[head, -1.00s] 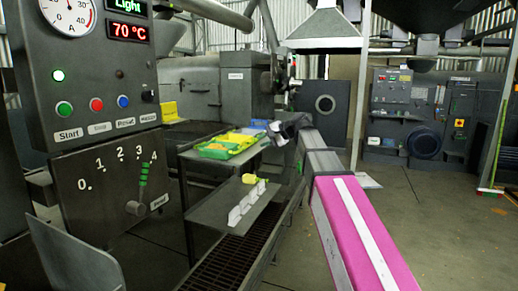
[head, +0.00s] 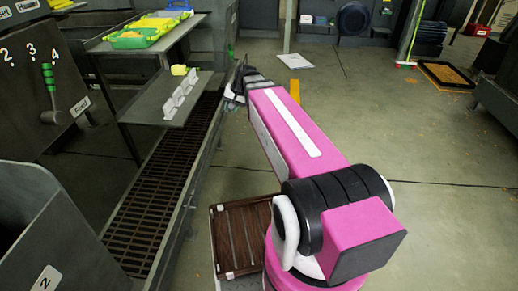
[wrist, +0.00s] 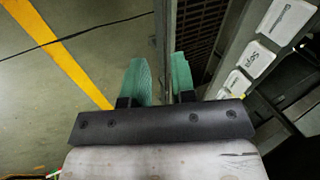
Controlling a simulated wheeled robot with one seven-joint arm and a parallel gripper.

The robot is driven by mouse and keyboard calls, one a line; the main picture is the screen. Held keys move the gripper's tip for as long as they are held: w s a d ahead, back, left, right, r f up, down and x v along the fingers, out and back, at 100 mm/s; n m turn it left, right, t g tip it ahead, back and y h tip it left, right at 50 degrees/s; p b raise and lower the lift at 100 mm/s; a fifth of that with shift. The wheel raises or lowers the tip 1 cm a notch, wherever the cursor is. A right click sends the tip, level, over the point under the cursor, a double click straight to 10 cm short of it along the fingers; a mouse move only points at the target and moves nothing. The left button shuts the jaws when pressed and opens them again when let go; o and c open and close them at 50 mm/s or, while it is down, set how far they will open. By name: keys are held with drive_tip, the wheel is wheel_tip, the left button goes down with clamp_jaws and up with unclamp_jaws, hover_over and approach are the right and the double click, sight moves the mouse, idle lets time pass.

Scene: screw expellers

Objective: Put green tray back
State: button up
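In the head view my gripper (head: 238,78) is at the far end of my pink arm, right of the stand and apart from the tray. Its fingers are hard to make out there. The wrist view does not show the tray.
A lower shelf (head: 176,108) holds white label cards (head: 181,92) and a small yellow item (head: 180,70). A brown slatted crate (head: 238,240) is beside my arm's base. Open floor lies to the right.

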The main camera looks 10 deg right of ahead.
drive_tip(key=s+d+f+n+g+h, duration=0.1)
drive_tip(key=s+d+f+h, duration=0.1)
drive_tip(key=s+d+f, duration=0.2)
drive_tip(key=s+d+f+n+g+h, duration=0.1)
drive_tip(key=s+d+f+h, duration=0.1)
drive_tip(key=s+d+f, duration=0.3)
drive_tip(key=s+f, duration=0.4)
drive_tip(key=f, duration=0.1)
drive_tip(key=shift+s+d, duration=0.15)
drive_tip(key=shift+s, duration=0.05)
idle(0.3)
